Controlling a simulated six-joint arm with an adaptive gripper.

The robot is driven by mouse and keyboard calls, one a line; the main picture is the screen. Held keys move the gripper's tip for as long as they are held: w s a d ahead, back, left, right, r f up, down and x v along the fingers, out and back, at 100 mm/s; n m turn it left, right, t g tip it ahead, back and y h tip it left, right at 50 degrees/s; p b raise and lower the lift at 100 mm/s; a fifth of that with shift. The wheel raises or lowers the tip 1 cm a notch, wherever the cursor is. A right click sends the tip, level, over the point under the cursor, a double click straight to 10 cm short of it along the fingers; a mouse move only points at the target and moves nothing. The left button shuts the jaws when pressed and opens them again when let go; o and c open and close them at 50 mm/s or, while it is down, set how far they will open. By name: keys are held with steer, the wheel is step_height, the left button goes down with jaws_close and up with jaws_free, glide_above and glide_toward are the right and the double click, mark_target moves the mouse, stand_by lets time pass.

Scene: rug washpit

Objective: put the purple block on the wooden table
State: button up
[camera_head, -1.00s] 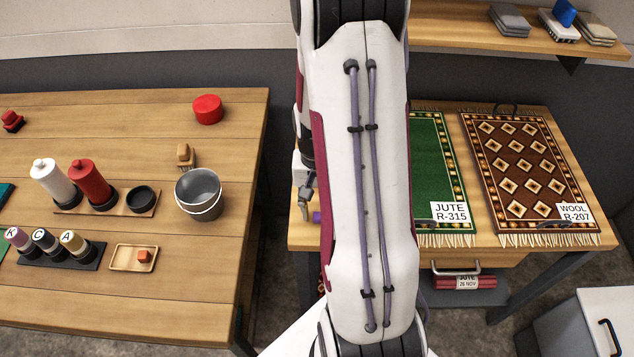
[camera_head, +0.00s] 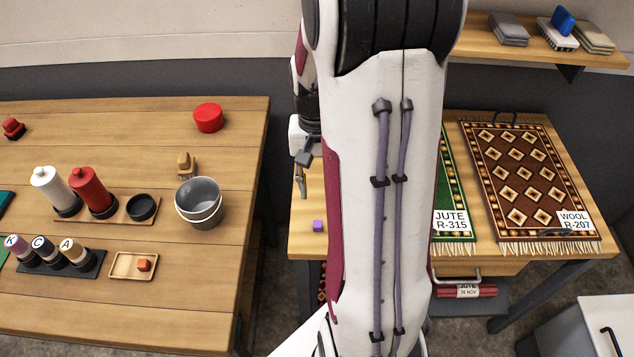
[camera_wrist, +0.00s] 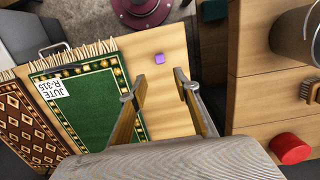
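The purple block (camera_head: 318,225) rests on the wooden table with the rugs (camera_head: 305,240), near its front left corner. In the wrist view the block (camera_wrist: 159,58) lies on bare wood, beyond the fingertips. My gripper (camera_head: 300,181) is partly hidden behind my arm, up and left of the block in the head view. In the wrist view my gripper (camera_wrist: 160,80) has its two fingers apart with nothing between them. The block stands clear of both fingers.
A green rug (camera_head: 452,190) and a brown rug (camera_head: 525,185) cover much of the rug table. Across a gap on the left, another wooden table (camera_head: 120,120) holds a grey bucket (camera_head: 199,203), a red round tin (camera_head: 208,118), bottles and a small tray (camera_head: 122,265).

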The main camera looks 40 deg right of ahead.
steer(key=shift+r, duration=0.35)
stand_by(0.4)
steer(key=s+a+r+n+t, duration=0.3)
steer(key=s+a+r+n, duration=0.1)
steer(key=a+r, duration=0.4)
steer(key=s+a+r+n+t, duration=0.3)
steer(key=a+r, duration=0.6)
steer(key=a, duration=0.3)
steer(key=shift+s+r+n+h, duration=0.3)
steer(key=shift+s+n, duration=0.5)
steer(key=shift+n, duration=0.2)
